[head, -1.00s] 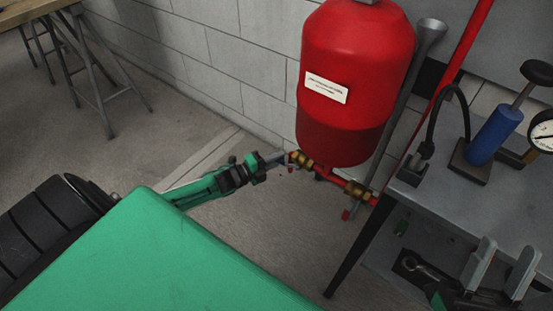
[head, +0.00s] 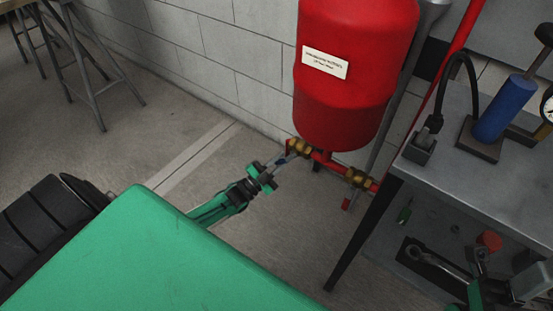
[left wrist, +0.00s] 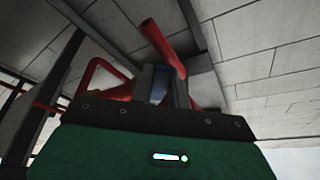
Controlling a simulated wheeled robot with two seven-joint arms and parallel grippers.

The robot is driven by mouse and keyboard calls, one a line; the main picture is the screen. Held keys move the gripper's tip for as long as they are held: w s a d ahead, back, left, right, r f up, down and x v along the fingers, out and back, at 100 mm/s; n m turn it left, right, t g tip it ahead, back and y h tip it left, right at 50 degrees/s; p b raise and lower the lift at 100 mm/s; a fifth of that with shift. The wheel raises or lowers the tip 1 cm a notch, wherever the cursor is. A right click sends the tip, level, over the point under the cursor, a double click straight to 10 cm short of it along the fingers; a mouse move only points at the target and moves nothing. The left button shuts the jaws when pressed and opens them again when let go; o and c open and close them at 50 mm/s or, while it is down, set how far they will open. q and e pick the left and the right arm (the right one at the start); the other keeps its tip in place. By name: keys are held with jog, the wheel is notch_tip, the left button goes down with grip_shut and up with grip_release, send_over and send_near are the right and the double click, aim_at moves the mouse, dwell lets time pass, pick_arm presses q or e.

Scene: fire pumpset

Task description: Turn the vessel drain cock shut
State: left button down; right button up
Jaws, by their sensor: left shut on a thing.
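The drain cock (head: 300,147) is a brass valve on the red pipework under the red vessel (head: 352,75). My left gripper (head: 284,160) comes in from the left, just below and left of the brass body. Its fingers are shut on a small blue part, seemingly the cock's lever, which shows between them in the left wrist view (left wrist: 160,85). The fingers hide most of it. Part of my right gripper (head: 515,288) shows at the bottom right, cut off by the frame edge; its jaws are unclear.
A second brass fitting (head: 357,178) sits further right on the pipe. A grey bench (head: 470,170) with a blue hand pump (head: 503,110) stands at right, tools on its lower shelf.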

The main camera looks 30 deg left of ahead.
pick_arm(q)
jog(key=d+n+y, duration=0.1)
jog(key=n, duration=0.2)
jog(key=d+f+n+t+y, duration=0.1)
jog(key=d+n+y, duration=0.1)
jog(key=n, duration=0.2)
jog(key=d+f+n+t+y, duration=0.1)
jog(key=d+n+y, duration=0.1)
jog(key=n, duration=0.2)
jog(key=shift+s, duration=0.2)
jog(key=shift+n, duration=0.4)
jog(key=c, duration=1.3)
grip_release()
jog(key=shift+c, duration=0.2)
jog(key=shift+r, duration=0.1)
